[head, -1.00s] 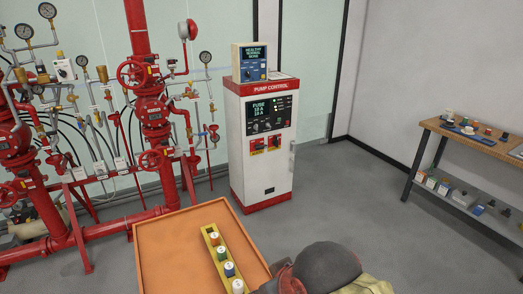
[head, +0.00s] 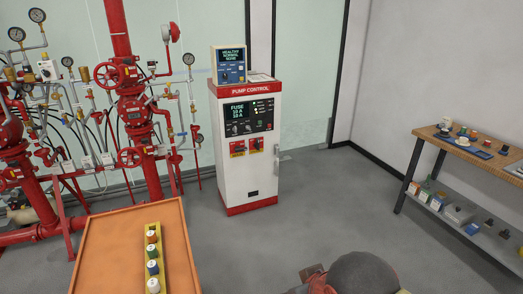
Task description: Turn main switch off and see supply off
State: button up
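The white and red pump control cabinet (head: 248,180) stands upright on the floor near the middle of the head view. On its front, a red and yellow rotary switch (head: 237,148) sits beside a second one (head: 256,145); their labels are too small to read, so I cannot tell which is the main switch. Above them, a dark panel display (head: 237,109) reads FUSE with two values. My gripper is not in view; only part of my arm seems to show at the bottom edge.
An orange-topped table (head: 108,254) with a yellow rack (head: 165,238) of several fuse-like pieces is at front left. Red pipework (head: 133,108) stands at left. A wooden shelf bench (head: 487,163) is at right. Grey floor is open before the cabinet.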

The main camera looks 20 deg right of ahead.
aim_at(238, 149)
jog(key=i+l, duration=0.2)
jog(key=l, duration=0.2)
jog(key=i+l+z, duration=0.1)
jog(key=l, duration=0.25)
jog(key=i+l+z, duration=0.1)
jog(key=i+l, duration=0.2)
jog(key=i+j+z, duration=0.1)
jog(key=i, duration=0.45)
jog(key=i+j, duration=0.1)
jog(key=i, duration=0.45)
jog(key=i+j+z, duration=0.15)
jog(key=i, duration=0.45)
jog(key=i+j, duration=0.15)
jog(key=j, duration=0.15)
jog(key=i+j, duration=0.1)
jog(key=j, duration=0.25)
jog(key=i+j, duration=0.15)
jog(key=j, duration=0.15)
jog(key=i+j, duration=0.15)
jog(key=j, duration=0.15)
jog(key=z, duration=0.05)
